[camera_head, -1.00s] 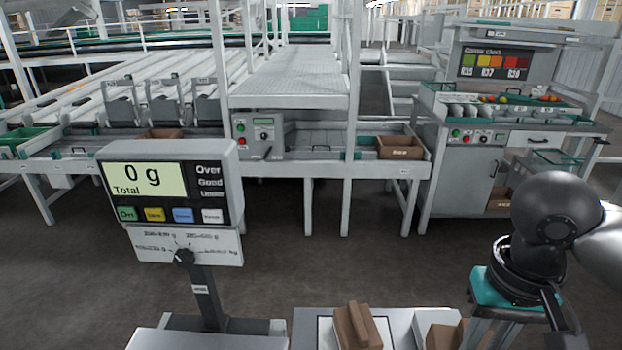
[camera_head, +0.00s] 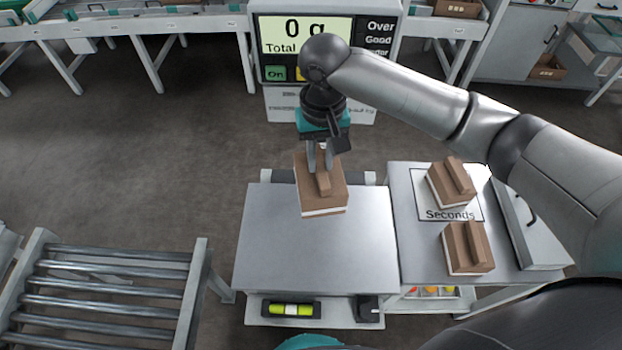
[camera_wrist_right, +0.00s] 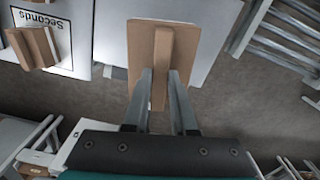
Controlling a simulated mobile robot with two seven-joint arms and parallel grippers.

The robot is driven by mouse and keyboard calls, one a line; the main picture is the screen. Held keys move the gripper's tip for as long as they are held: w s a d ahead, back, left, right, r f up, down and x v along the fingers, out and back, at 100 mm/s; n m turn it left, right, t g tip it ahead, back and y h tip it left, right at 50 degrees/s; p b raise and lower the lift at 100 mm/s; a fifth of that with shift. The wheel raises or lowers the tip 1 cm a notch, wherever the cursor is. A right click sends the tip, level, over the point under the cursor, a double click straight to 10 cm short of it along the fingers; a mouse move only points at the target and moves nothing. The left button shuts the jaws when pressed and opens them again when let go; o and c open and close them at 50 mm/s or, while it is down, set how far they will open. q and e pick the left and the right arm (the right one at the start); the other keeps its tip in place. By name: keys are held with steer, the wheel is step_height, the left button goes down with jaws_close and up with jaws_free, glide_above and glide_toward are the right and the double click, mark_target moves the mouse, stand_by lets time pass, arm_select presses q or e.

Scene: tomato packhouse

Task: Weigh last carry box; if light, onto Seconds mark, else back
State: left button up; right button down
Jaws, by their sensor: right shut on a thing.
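My right gripper (camera_head: 320,160) is shut on the handle of a brown carry box (camera_head: 310,197) with a white lower edge. The box is at the far edge of the scale's grey plate (camera_head: 315,250) and looks held above it. The wrist view shows the fingers (camera_wrist_right: 160,80) on either side of the handle of this box (camera_wrist_right: 144,40). The scale display (camera_head: 305,35) reads 0 g, partly covered by my arm. A second box (camera_head: 437,190) stands on the Seconds mark (camera_head: 468,208). A third (camera_head: 458,262) stands in front of it. My left gripper is out of view.
A side table (camera_head: 415,240) adjoins the plate on the right, with a light grey tray-like thing (camera_head: 530,235) at its right end. A roller conveyor (camera_head: 110,285) stands at lower left. A green spirit level (camera_head: 291,309) sits below the plate's front edge.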

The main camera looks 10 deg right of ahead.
arm_select(q)
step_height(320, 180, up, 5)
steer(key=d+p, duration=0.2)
steer(key=p, duration=0.2)
arm_select(e)
steer(key=f, duration=0.6)
steer(key=s+f, duration=0.1)
steer(key=f, duration=0.2)
steer(key=shift+a+f, duration=0.15)
steer(key=shift+f, duration=0.05)
steer(key=shift+s+f, duration=0.1)
steer(key=shift+f, duration=0.15)
steer(key=shift+f+b, duration=0.9)
steer(key=shift+b, duration=0.35)
arm_select(q)
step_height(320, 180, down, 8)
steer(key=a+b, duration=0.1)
steer(key=b, duration=0.5)
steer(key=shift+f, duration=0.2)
arm_select(e)
step_height(320, 180, down, 7)
steer(key=shift+r, duration=0.2)
steer(key=shift+f, duration=0.25)
steer(key=c, duration=0.7)
jaws_free()
steer(key=shift+o, duration=0.2)
